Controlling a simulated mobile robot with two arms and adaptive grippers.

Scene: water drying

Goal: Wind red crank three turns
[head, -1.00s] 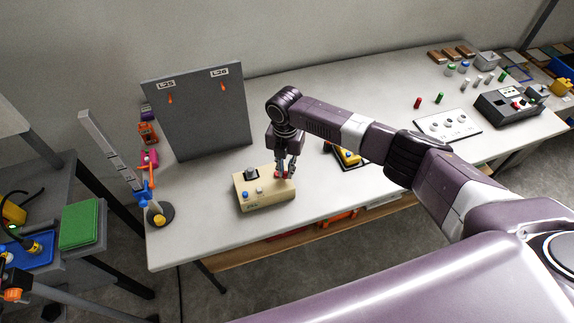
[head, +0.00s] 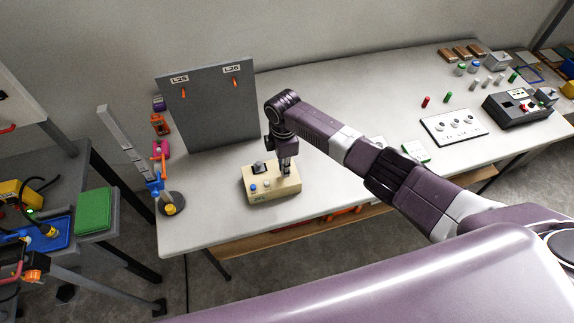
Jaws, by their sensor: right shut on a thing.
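The beige box (head: 262,194) stands on the white workbench near its front left part. It has a dark knob (head: 258,168), a blue button (head: 253,188) and a pale button (head: 267,184) on top. My right gripper (head: 285,171) points down over the right part of the box top and is shut there. The red crank is hidden at the fingertips, so its angle cannot be told. My left gripper is not in view.
A dark panel (head: 212,105) stands behind the box. A blue and orange stand on a dark round base (head: 176,198) is to its left. A white panel with knobs (head: 453,126) lies far right. Bare bench lies between the box and the stand.

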